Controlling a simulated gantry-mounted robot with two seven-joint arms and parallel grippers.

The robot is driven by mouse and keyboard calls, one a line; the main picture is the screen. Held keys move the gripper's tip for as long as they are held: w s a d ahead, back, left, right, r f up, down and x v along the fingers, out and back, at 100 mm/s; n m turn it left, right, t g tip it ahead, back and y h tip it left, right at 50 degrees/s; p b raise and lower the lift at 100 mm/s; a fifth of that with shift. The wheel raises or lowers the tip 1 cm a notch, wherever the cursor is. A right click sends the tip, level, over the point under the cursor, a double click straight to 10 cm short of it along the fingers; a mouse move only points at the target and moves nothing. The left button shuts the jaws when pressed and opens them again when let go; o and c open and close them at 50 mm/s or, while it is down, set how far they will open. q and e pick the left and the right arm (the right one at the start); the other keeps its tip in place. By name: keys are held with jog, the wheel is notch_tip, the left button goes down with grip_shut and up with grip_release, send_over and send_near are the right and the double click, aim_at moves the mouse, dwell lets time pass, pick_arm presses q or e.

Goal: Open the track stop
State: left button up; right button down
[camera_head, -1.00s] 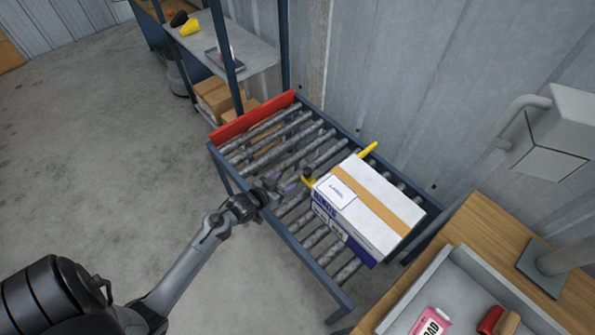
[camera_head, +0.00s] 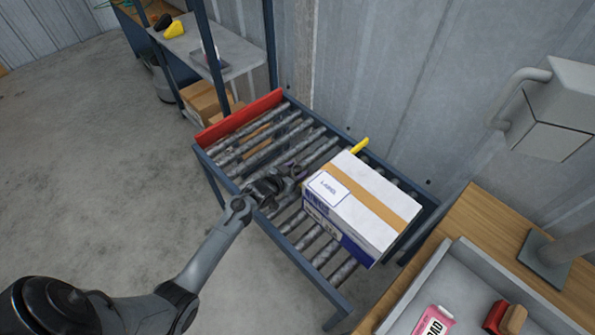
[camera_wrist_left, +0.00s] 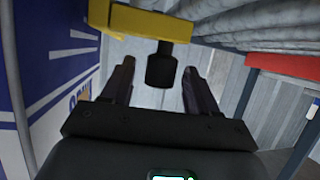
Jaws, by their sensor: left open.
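The track stop is a yellow bar across the roller conveyor. Its far end (camera_head: 360,146) shows behind the box in the head view; the middle is hidden by the box and the near end by my gripper. In the left wrist view the yellow bar (camera_wrist_left: 150,22) crosses the top, and a black knob (camera_wrist_left: 160,66) hangs from it. My left gripper (camera_head: 292,173) is at the conveyor's near side, beside the box. Its open fingers (camera_wrist_left: 160,82) stand either side of the knob, with gaps on both sides. My right gripper is not in view.
The white and blue box (camera_head: 365,203) lies on the rollers right against the stop's side. The conveyor (camera_head: 268,140) has a red end plate (camera_head: 238,117) and bare rollers to the left. A wooden table with a grey tray (camera_head: 400,310) stands at the lower right.

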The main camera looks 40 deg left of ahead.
pick_arm(q)
jog(key=shift+w+f, duration=0.25)
jog(key=shift+w, duration=0.3)
jog(key=shift+c, duration=0.3)
grip_shut()
